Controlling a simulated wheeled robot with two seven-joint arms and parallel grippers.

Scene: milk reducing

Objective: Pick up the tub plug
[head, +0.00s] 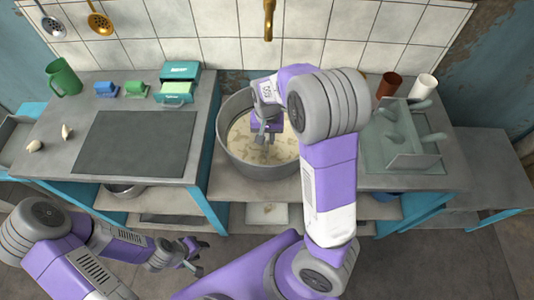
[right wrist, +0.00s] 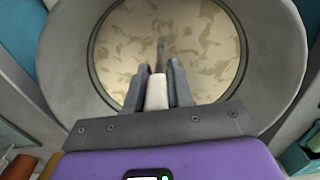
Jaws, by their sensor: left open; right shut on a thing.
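A large round grey tub (head: 232,150) stands in the middle, with pale, mottled contents (head: 283,145). My right gripper (head: 264,138) reaches down into the tub. In the right wrist view its two dark fingers (right wrist: 158,88) are shut on a whitish piece with a thin dark rod beyond it, which I take to be the tub plug (right wrist: 157,92). The rod's far end shows against the tub's contents; I cannot tell whether it touches the bottom. My left gripper (head: 187,262) is open and empty, low in front of the left counter.
The left counter holds a dark board (head: 135,142), a green mug (head: 64,78), small blue and green items and a teal box (head: 180,70). On the right are a glass-like rack (head: 408,135), a brown cup (head: 388,84) and a white cup (head: 424,87). A brass tap (head: 268,20) hangs above.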

